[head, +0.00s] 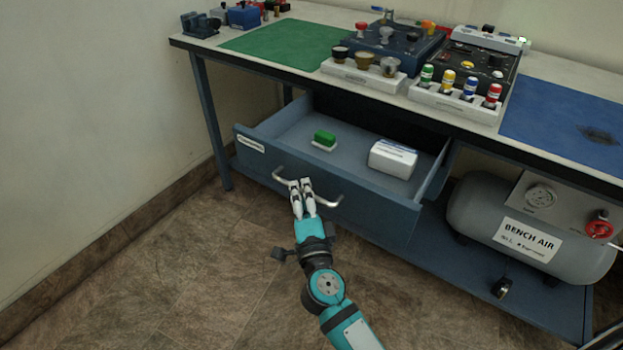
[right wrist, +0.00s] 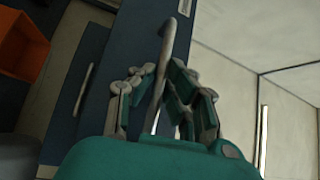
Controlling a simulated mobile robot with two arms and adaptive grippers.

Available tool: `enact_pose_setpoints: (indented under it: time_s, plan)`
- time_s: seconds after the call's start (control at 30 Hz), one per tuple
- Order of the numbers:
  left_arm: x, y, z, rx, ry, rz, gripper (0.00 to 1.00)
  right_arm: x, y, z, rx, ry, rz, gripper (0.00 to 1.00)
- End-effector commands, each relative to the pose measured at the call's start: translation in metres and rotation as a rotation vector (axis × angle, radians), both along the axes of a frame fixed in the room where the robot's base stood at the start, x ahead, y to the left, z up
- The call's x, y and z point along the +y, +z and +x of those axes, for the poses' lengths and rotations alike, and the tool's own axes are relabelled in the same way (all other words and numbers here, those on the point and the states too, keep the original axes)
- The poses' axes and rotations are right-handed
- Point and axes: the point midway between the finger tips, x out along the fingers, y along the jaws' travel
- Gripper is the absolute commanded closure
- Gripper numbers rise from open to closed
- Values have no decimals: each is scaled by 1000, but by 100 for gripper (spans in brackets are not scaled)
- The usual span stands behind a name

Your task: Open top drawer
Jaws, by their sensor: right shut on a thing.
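The top drawer (head: 350,205) is a blue-grey drawer under the bench, pulled well out, with its inside showing. A pale bar handle (head: 325,203) runs along its front. My right gripper (head: 295,184) is at the handle's left half and shut on it. In the right wrist view the handle (right wrist: 168,45) passes between the fingers of my right gripper (right wrist: 160,92). A green-and-white block (head: 324,140) and a white box (head: 393,158) lie inside the drawer. My left gripper is in neither view.
The bench (head: 310,67) carries a green mat (head: 285,42), a blue mat (head: 560,115), cups and coloured bottles. A grey air tank (head: 490,215) stands on the low shelf at right. The floor (head: 180,260) left of my arm is clear.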

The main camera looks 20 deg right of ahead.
Motion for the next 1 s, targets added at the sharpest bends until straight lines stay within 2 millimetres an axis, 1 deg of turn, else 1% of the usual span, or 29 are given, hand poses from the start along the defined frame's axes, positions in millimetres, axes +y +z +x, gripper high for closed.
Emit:
enact_pose_setpoints:
  time_s: [0.1, 0.37, 0.4, 0.57, 0.87, 0.97, 1.0]
  plan:
    - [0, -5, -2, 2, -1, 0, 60, 6, 1, -5, -2, 1, -1, 100]
    - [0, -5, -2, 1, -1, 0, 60, 6, 1, -5, -4, 0, -2, 100]
    - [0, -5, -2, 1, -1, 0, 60, 6, 1, -5, -4, 0, -2, 86]
    - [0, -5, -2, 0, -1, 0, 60, 6, 1, -5, -4, 0, -2, 66]
    - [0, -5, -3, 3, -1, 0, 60, 6, 0, -7, -2, 0, -2, 66]
    - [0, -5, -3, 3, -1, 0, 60, 7, -1, -15, -1, 1, -2, 66]
    - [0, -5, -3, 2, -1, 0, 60, 8, -3, -21, 0, 1, -2, 66]
